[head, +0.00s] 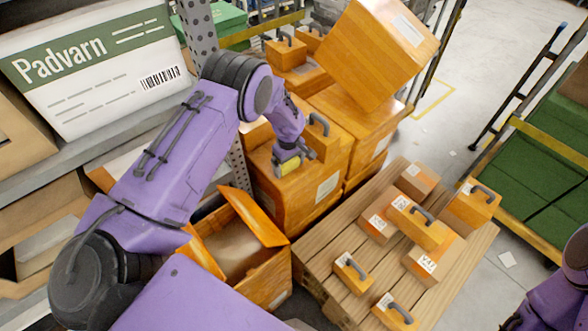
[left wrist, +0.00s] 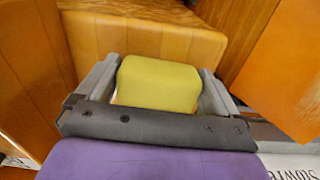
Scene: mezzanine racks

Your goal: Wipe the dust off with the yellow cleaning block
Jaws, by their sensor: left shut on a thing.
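The yellow cleaning block (head: 288,166) is between the fingers of my left gripper (head: 291,157). It also shows in the left wrist view (left wrist: 160,83), with one finger of the left gripper (left wrist: 158,85) on each side. The left gripper is shut on it. In the head view the block is at the top front edge of an orange box (head: 300,197); I cannot tell whether it touches the box. The wrist view shows a box's front face and part of its top beyond the block. I cannot make out dust for certain. My right gripper is out of view.
An open carton (head: 236,243) stands below my left arm. A tilted large box (head: 376,45) and handled blocks stand behind. A wooden pallet (head: 375,190) with several small handled boxes is at right. A shelf with a Padvarn box (head: 95,70) is at left.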

